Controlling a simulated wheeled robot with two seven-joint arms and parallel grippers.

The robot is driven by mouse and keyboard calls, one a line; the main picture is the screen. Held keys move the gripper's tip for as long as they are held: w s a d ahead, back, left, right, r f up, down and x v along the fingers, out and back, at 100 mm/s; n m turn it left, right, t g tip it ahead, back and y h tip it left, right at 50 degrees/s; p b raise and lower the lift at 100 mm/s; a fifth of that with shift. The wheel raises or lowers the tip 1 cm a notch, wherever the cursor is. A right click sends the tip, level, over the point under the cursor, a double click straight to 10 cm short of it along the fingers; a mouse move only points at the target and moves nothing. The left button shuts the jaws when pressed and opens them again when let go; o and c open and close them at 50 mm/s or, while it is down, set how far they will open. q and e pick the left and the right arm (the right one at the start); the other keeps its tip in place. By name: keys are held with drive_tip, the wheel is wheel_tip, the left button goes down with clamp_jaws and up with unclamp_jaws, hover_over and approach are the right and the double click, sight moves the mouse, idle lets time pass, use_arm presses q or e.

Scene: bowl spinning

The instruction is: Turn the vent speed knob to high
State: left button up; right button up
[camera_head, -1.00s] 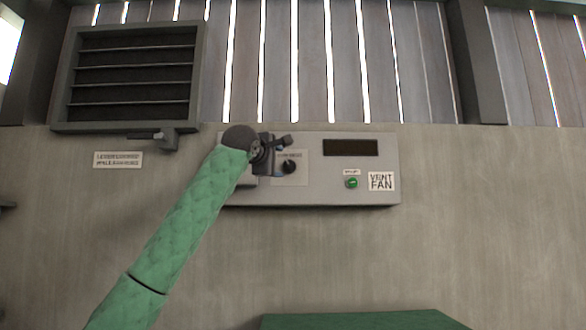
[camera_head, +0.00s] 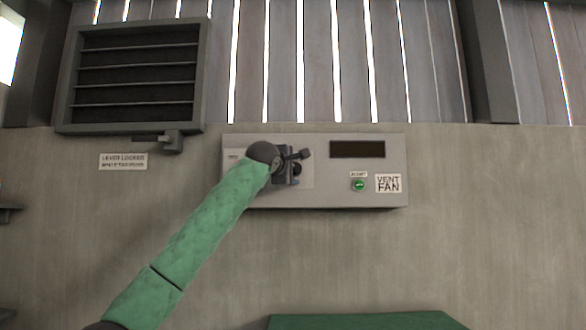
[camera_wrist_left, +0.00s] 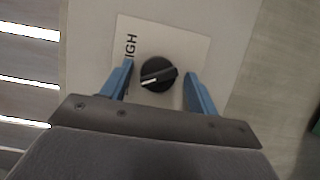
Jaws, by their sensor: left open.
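The vent speed knob (camera_wrist_left: 157,74) is a black round dial with a pale pointer line, on a white label with "IGH" readable beside it in the left wrist view. In the head view the knob (camera_head: 297,168) is partly hidden behind my gripper. My left gripper (camera_wrist_left: 160,85) is open, its two blue fingers on either side of the knob with gaps on both sides. In the head view the left gripper (camera_head: 295,165) is at the left half of the grey control panel (camera_head: 330,198). My right gripper is not in view.
The panel also bears a dark display (camera_head: 357,149), a green button (camera_head: 358,185) and a "VENT FAN" label (camera_head: 388,183). A slatted vent (camera_head: 135,75) with a lever (camera_head: 170,140) below it is at upper left. A green surface (camera_head: 365,321) lies at the bottom.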

use_arm(q)
drive_tip(key=shift+s+a, duration=0.1)
drive_tip(key=shift+a, duration=0.05)
drive_tip(key=c, duration=1)
drive_tip(key=shift+o, duration=0.2)
drive_tip(key=m+g+y+b, duration=0.1)
drive_tip(key=m, duration=0.2)
drive_tip(key=m+g+y+b, duration=0.1)
drive_tip(key=m, duration=0.2)
drive_tip(key=m+g+y+b, duration=0.1)
drive_tip(key=m+y, duration=0.1)
drive_tip(key=m, duration=0.1)
drive_tip(key=shift+d+r+b, duration=0.3)
drive_tip(key=shift+b, duration=0.1)
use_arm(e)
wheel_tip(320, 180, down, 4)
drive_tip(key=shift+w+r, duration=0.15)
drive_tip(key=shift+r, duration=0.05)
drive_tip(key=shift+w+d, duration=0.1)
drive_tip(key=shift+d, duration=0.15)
